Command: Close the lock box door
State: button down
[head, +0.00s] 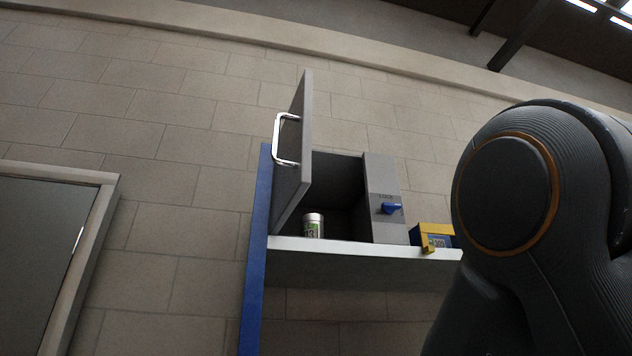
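The grey lock box (385,179) stands on a white shelf. Its door (297,165) stands wide open, swung outward on the left side, with a metal bar handle (281,139) on its face. The dark interior shows, and a small can with a green label (312,226) stands inside near the opening. A blue knob (391,208) sits on the box's front panel at the right. My gripper is not in view; a large dark joint of my arm fills the right of the head view and hides what lies behind it.
The shelf (350,249) has a blue upright (256,250) at its left end. A blue and yellow box (432,237) stands on the shelf right of the lock box. A grey door with a pale frame (60,170) is in the block wall at far left.

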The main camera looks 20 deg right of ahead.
aim_at(291, 147)
jog(key=z, duration=0.65)
jog(key=k, duration=1.1)
jog(key=u, duration=1.15)
jog(key=i, duration=0.5)
